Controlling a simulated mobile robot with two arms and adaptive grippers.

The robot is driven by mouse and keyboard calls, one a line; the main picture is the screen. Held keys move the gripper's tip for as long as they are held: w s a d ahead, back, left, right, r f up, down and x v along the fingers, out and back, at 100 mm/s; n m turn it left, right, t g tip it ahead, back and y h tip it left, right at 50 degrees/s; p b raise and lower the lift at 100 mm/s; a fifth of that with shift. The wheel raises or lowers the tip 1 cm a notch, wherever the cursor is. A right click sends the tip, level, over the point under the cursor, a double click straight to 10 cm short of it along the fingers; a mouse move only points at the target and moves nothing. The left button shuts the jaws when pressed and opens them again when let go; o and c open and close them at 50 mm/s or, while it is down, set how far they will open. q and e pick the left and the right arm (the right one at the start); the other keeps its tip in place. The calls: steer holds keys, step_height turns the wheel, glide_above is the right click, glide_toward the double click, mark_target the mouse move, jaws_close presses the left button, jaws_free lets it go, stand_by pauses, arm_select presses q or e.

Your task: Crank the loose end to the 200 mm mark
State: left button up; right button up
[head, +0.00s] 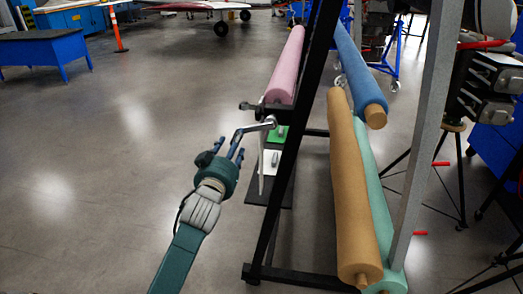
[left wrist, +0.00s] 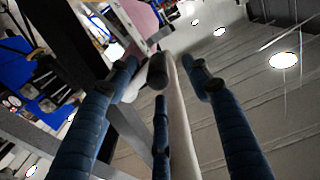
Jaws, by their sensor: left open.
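A metal crank (head: 254,127) sticks out to the left of the black rack, below the end of a pink roll (head: 286,65). My left gripper (head: 230,149) is open at the crank's outer end, its blue fingers close around the handle. In the left wrist view, a dark round knob (left wrist: 157,71) lies between the spread fingers, and the pink roll (left wrist: 139,18) is beyond. A thin pale strip (head: 262,165), perhaps the loose end, hangs below the crank. A 200 mm mark cannot be made out. My right gripper is out of view.
The black rack post (head: 290,150) stands just right of the crank. Blue (head: 360,75), tan (head: 352,190) and green (head: 376,205) rolls are to its right.

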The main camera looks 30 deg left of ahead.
arm_select(q)
steer(key=p+v, duration=0.1)
steer(key=v, duration=0.3)
steer(key=shift+s, duration=0.2)
stand_by(0.5)
steer(key=d+f+m+g+h, duration=0.1)
steer(key=d+f+g+h, duration=0.2)
steer(key=f, duration=1.8)
steer(key=s+d+f+m+g+b, duration=0.1)
steer(key=s+d+f+g, duration=0.15)
steer(key=f, duration=0.55)
steer(key=s+d+f+g, duration=0.1)
steer(key=s+f, duration=0.3)
steer(key=f, duration=0.4)
steer(key=s+d+f+m+g+b, duration=0.1)
steer(key=s+f, duration=0.2)
steer(key=f, duration=0.4)
steer(key=s+d+f+m+g+h+b, duration=0.1)
steer(key=s+d+f+g, duration=0.2)
steer(key=s+f, duration=1)
steer(key=s+d+f+m+g+h, duration=0.1)
steer(key=s+d+f+g, duration=0.25)
steer(key=s+f, duration=1)
steer(key=s+f+g, duration=0.1)
steer(key=s+g, duration=0.1)
steer(key=s, duration=1.3)
steer(key=shift+s+f+m+b, duration=0.2)
steer(key=shift+s+m+b, duration=0.1)
steer(key=shift+s+b, duration=0.1)
